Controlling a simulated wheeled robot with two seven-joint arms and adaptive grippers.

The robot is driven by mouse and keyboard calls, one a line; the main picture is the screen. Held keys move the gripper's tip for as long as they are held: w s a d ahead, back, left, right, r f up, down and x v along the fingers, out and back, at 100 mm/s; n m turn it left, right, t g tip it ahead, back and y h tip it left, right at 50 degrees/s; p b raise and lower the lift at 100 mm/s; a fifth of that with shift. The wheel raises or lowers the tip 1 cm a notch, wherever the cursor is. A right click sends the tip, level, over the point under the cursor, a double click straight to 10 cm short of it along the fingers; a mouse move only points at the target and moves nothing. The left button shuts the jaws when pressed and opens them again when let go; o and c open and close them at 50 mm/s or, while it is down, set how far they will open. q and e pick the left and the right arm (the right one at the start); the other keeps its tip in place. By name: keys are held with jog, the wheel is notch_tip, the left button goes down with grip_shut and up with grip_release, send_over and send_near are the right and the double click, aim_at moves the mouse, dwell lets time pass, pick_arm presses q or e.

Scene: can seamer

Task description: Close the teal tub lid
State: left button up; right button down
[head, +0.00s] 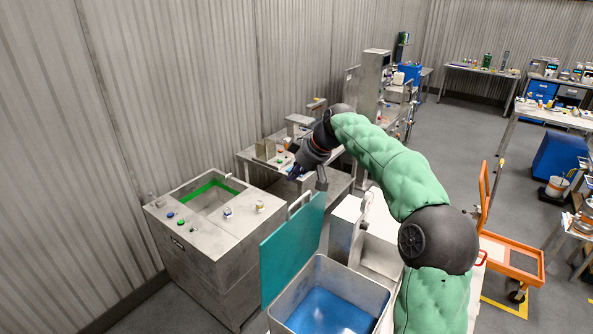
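The teal tub lid (288,252) stands upright, open, along the left side of the tub. A pale handle (299,203) shows at its top edge. The metal tub (378,299) is open at the top, with a blue interior at the bottom centre. My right arm, in a green padded sleeve, reaches over from the lower right. My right gripper (296,172) is dark and small, above and beyond the lid's top edge in the picture, apart from the handle. Its fingers are too small to tell open from shut. My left gripper is not in view.
A metal cabinet (215,240) with a green-edged opening and knobs stands left of the lid. A bench (255,163) with small items is behind the gripper. An orange cart (513,262) stands at the right.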

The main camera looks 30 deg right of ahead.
notch_tip(320, 180, down, 6)
jog(key=shift+p, duration=0.45)
jog(key=shift+f, duration=0.1)
jog(key=shift+s, duration=0.15)
